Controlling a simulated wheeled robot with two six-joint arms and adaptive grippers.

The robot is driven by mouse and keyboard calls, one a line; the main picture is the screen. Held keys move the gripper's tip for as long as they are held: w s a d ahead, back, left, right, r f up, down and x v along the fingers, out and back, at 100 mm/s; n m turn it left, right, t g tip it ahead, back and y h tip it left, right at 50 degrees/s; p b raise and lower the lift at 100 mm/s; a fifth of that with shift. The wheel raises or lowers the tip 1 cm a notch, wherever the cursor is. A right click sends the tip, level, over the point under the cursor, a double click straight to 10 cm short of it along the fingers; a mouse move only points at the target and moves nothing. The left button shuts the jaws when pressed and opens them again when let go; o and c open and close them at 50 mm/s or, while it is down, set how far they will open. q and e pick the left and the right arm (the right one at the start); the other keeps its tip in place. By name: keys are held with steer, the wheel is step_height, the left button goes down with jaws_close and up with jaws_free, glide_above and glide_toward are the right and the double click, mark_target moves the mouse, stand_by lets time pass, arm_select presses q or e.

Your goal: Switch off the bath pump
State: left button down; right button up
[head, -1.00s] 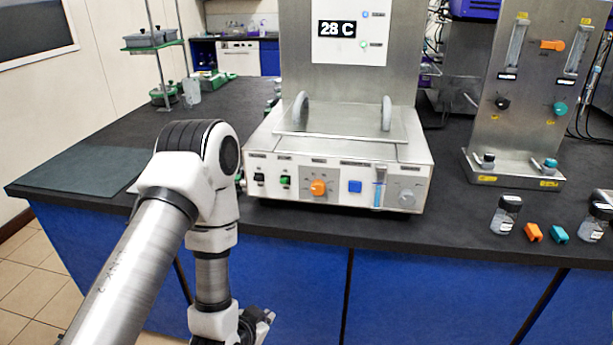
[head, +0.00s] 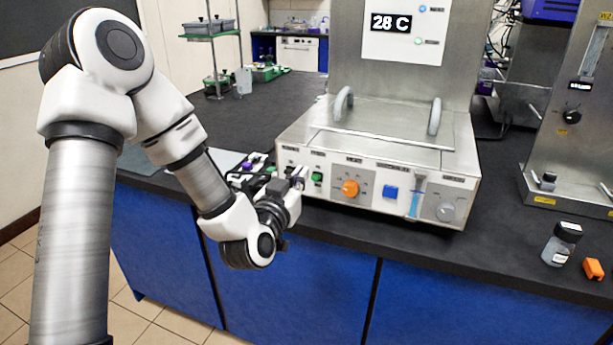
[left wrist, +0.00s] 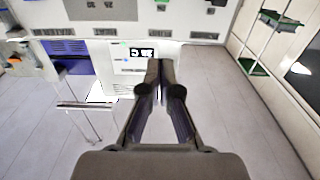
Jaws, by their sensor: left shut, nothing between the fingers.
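The bath (head: 385,150) is a steel box on the dark bench, with a "28 C" display (head: 390,23) behind and above it. Its front panel carries a green rocker switch (head: 317,177), an orange knob (head: 350,188), a blue button (head: 390,192), a clear tube and a grey knob. The panel labels are too small to read. My left gripper (head: 298,178) is shut and empty, at the panel's left end, just left of the green switch. It covers the black switch there; contact cannot be told. The shut fingers (left wrist: 160,80) also show in the left wrist view. My right gripper is out of view.
A steel stand (head: 575,120) with a black knob is at the right. A green rack (head: 213,38) stands at the back left. Bench between bath and bottle is clear.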

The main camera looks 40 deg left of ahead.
mark_target(319, 151)
arm_select(q)
steer(key=p+x, duration=0.1)
steer(key=x, duration=0.8)
steer(key=shift+d+r, duration=0.1)
steer(key=f, duration=0.2)
steer(key=s+f, duration=0.1)
steer(key=f, duration=0.1)
steer(key=shift+s+d, duration=0.1)
